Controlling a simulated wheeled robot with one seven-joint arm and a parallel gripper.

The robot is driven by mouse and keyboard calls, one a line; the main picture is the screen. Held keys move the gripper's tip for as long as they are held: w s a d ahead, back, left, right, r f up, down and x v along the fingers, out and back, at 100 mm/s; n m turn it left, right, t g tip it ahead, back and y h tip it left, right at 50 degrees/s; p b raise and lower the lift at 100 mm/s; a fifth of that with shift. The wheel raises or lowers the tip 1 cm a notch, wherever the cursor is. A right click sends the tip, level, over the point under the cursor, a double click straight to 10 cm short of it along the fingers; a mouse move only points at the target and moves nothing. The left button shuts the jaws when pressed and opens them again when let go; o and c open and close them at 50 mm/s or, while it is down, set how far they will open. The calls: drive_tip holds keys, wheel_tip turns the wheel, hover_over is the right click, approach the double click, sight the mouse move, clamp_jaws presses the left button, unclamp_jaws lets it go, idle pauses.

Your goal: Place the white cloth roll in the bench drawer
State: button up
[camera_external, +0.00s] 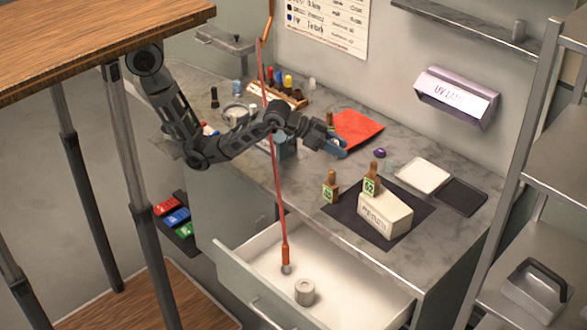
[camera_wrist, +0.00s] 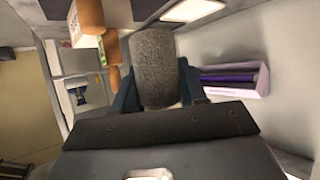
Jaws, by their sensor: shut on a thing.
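My gripper (camera_external: 335,145) is above the bench top, near the red sheet, with bluish fingers. In the wrist view my gripper (camera_wrist: 155,92) is shut on a rounded, grey-brown textured roll (camera_wrist: 154,65); I cannot tell if this is the white cloth roll in shade. The held roll is not clear in the external view. The bench drawer (camera_external: 243,278) is pulled open at the front of the bench. My gripper is well above and behind the drawer.
A white block (camera_external: 386,215) and brown-capped bottles stand on a dark mat (camera_external: 408,238). A pale tray (camera_external: 424,175) and a dark tray (camera_external: 461,196) lie right. A red rod (camera_external: 275,165) crosses in front of the bench. A shelf rack (camera_external: 528,150) stands right.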

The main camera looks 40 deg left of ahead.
drive_tip(key=shift+f, duration=0.5)
hover_over(343, 167)
wheel_tip(343, 167, down, 7)
drive_tip(key=shift+d, duration=0.1)
drive_tip(key=shift+f+p, duration=0.35)
drive_tip(key=shift+f, duration=1.7)
drive_tip(key=shift+f, duration=0.15)
drive_tip(key=o, duration=1)
